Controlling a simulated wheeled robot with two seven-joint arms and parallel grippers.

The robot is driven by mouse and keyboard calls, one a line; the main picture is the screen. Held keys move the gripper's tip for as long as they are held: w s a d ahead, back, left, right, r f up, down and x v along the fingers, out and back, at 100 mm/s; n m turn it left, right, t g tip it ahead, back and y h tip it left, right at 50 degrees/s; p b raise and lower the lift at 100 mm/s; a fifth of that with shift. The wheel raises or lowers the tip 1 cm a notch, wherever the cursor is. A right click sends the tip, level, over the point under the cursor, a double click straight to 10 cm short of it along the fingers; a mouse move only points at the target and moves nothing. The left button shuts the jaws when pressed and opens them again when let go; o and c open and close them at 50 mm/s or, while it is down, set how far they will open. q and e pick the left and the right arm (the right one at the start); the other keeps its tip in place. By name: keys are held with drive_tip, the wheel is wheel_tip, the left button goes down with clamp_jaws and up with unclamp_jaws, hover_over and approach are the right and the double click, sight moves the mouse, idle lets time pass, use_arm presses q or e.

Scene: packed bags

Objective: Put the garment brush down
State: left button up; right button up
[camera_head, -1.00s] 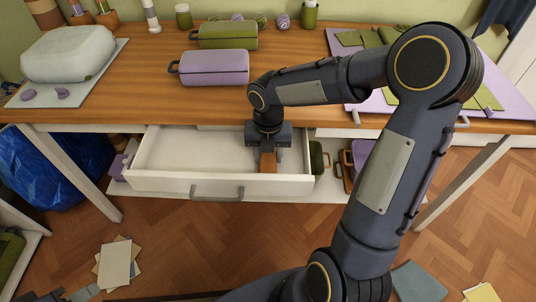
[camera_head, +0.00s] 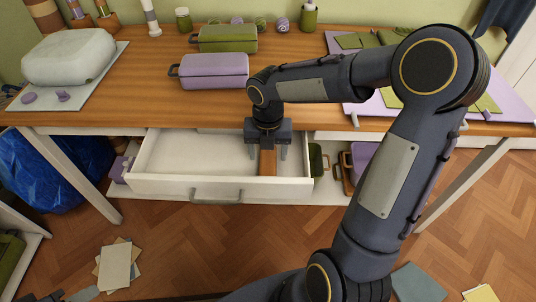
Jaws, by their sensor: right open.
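The garment brush (camera_head: 267,163) shows as a brown wooden strip at the right end of the open white drawer (camera_head: 190,184). My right gripper (camera_head: 267,156) points down over it from above. Its fingers are open, one on each side of the brush with gaps between. The gripper body hides the brush's far part, and I cannot see its bristles. A small grey part at the bottom left edge looks like my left gripper (camera_head: 52,297), mostly out of frame.
The wooden tabletop (camera_head: 140,85) is above the drawer, with a purple case (camera_head: 214,71) and a green case (camera_head: 227,38). A pale bag (camera_head: 68,57) stands at left. Small bags sit on the shelf right of the drawer. The drawer's left and middle are empty.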

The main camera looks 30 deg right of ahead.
sight(268, 156)
drive_tip(key=s+r+m+t+p, duration=0.1)
drive_tip(key=s+r+m, duration=0.25)
drive_tip(key=r, duration=0.25)
drive_tip(key=s+r+m+p, duration=0.1)
drive_tip(key=s+r+m, duration=0.1)
drive_tip(key=r+m, duration=0.3)
drive_tip(key=s+a+m+t+y, duration=0.2)
drive_tip(key=s+m, duration=0.4)
drive_tip(key=m, duration=0.5)
drive_tip(key=s+a+m+t+y, duration=0.1)
drive_tip(key=s+m, duration=0.5)
drive_tip(key=m, duration=0.6)
drive_tip(key=shift+s+a+f+t+y, duration=0.2)
drive_tip(key=shift+a+t+y, duration=0.2)
drive_tip(key=shift+a+t, duration=0.45)
wheel_tip(268, 156, up, 13)
drive_tip(key=p, duration=1.2)
drive_tip(key=shift+p, duration=0.4)
drive_tip(key=shift+f, duration=0.1)
drive_tip(key=shift+c, duration=0.4)
